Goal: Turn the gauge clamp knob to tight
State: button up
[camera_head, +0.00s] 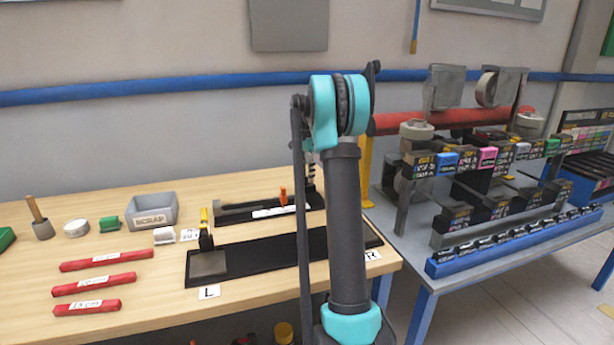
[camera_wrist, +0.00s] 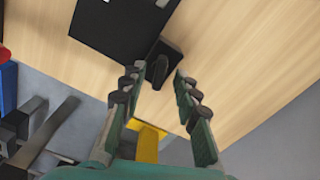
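In the wrist view my gripper (camera_wrist: 163,98) is open and empty, its two green-and-dark fingers spread apart. Just beyond the fingertips, a small dark block with a rounded dark upright piece (camera_wrist: 158,72) stands at the end of a black plate (camera_wrist: 115,28). This piece may be the clamp knob; its setting cannot be read. The fingers do not appear closed on it. In the head view a long black fixture (camera_head: 232,213) with an orange-red piece (camera_head: 283,196) lies at the back of the table.
A black board (camera_head: 270,252) with L and R cards lies in front on the wooden table. Red bars (camera_head: 95,284), a grey scrap bin (camera_head: 152,209) and small parts sit left. A yellow post (camera_wrist: 148,142) and a loaded rack bench (camera_head: 480,225) stand right.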

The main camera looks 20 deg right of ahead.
notch_tip(320, 180, up, 11)
jog(key=shift+r, duration=0.2)
dwell(0.6)
